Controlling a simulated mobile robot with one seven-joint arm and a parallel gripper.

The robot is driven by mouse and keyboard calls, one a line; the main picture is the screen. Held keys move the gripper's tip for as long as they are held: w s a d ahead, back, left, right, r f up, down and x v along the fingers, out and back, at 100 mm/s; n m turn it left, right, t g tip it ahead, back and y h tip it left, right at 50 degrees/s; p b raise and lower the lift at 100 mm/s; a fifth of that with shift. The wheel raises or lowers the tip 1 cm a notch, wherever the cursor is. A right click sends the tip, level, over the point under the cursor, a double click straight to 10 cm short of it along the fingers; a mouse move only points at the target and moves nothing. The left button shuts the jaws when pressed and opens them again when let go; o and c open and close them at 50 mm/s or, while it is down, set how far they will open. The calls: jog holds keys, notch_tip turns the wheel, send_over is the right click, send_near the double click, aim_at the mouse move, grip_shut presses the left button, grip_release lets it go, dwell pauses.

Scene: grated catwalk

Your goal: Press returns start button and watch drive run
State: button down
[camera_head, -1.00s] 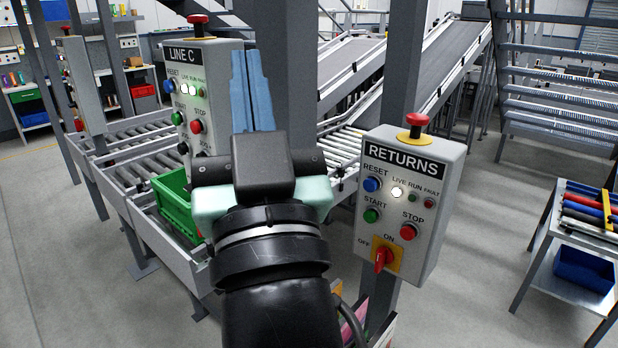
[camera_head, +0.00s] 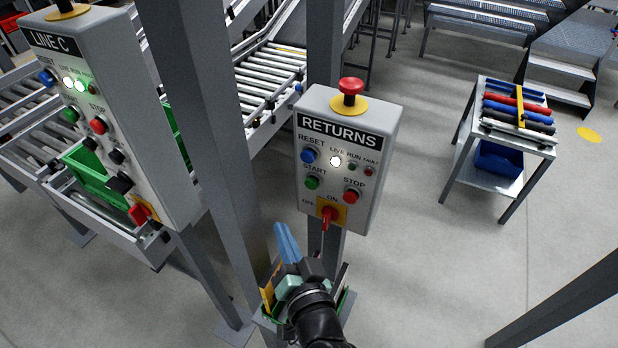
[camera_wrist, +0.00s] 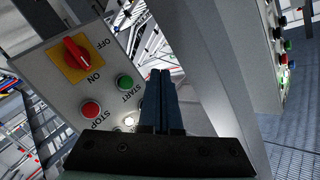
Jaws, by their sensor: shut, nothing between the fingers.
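The RETURNS box (camera_head: 349,150) is a grey control box on a post. Its green START button (camera_head: 312,182) is at lower left, under the blue RESET button (camera_head: 308,156) and beside the red STOP button (camera_head: 351,195). The LIVE lamp (camera_head: 335,161) is lit white; RUN and FAULT look dark. The red switch (camera_head: 330,214) sits below. My gripper (camera_head: 281,232) is shut and empty, below and left of the box. In the wrist view, the box appears inverted, the START button (camera_wrist: 125,82) is just left of my fingers (camera_wrist: 161,90), apart from them in the picture.
The LINE C box (camera_head: 110,110) is at left, with its green lamp lit. A grey post (camera_head: 205,120) stands between the boxes. Roller conveyors (camera_head: 270,72) are behind. A tool cart (camera_head: 500,135) stands at right. A holder with papers (camera_head: 268,295) is beside my gripper.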

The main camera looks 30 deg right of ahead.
aim_at(307, 183)
jog(key=w+d+b, duration=0.2)
jog(key=w+d, duration=0.3)
jog(key=d, duration=0.2)
jog(key=shift+w, duration=0.3)
dwell(2.1)
jog(key=shift+w+d+b, duration=0.25)
jog(key=shift+d+b, duration=0.05)
jog(key=shift+b, duration=0.1)
jog(key=shift+w+d+b, duration=0.45)
jog(key=shift+d+b, duration=0.05)
jog(key=shift+d, duration=0.15)
dwell(1.1)
jog(key=shift+a, duration=0.1)
jog(key=shift+s+a+p, duration=0.4)
jog(key=shift+s+a, duration=0.35)
jog(key=shift+a, duration=0.1)
